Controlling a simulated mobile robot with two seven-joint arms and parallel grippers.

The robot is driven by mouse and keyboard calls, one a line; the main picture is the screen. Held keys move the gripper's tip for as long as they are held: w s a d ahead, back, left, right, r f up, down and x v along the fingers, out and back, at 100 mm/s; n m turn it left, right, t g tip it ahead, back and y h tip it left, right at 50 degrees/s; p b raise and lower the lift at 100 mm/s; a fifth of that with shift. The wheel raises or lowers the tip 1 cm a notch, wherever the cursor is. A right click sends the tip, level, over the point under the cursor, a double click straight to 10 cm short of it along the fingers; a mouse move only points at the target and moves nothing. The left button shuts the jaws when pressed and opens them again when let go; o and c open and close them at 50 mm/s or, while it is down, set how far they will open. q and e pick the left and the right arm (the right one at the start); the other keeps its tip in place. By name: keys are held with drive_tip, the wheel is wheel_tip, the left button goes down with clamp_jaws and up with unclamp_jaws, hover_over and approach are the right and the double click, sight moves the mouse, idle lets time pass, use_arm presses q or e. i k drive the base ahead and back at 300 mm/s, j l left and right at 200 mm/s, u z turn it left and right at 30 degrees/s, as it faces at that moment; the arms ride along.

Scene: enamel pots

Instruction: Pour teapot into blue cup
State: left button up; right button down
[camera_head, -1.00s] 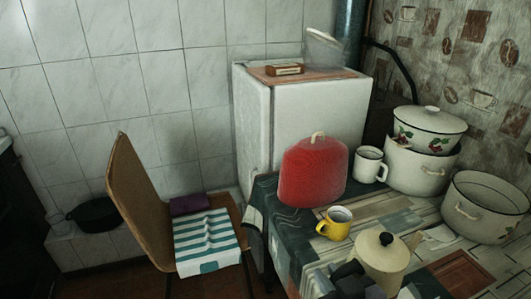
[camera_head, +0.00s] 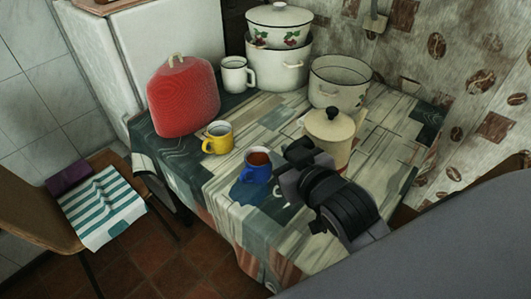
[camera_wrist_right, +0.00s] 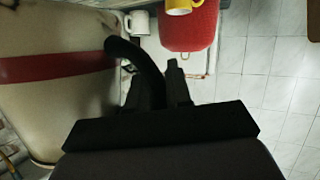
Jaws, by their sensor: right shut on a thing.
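The teapot (camera_head: 338,133) is cream with a black-knobbed lid and looks about upright on or just above the table; its base is partly hidden. In the right wrist view the teapot (camera_wrist_right: 60,115) fills the left side, with a red band and a curved black handle (camera_wrist_right: 135,52). My right gripper (camera_head: 298,152) is shut on the handle; its fingers also show in the wrist view (camera_wrist_right: 160,85). The blue cup (camera_head: 254,173) stands upright, left of the gripper, with reddish-brown liquid inside. My left gripper is not in view.
A yellow mug (camera_head: 217,140), a red knitted cover (camera_head: 184,98), a white mug (camera_head: 235,75), a lidded pot (camera_head: 280,67) and an open pot (camera_head: 338,85) stand around the table (camera_head: 230,215). A chair (camera_head: 30,205) is at left. The table's front left corner is clear.

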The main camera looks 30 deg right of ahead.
sight(258, 168)
drive_tip(key=z, duration=0.7)
drive_tip(key=u, duration=1.05)
drive_tip(key=k+l+u, duration=0.15)
drive_tip(key=k+l, duration=0.2)
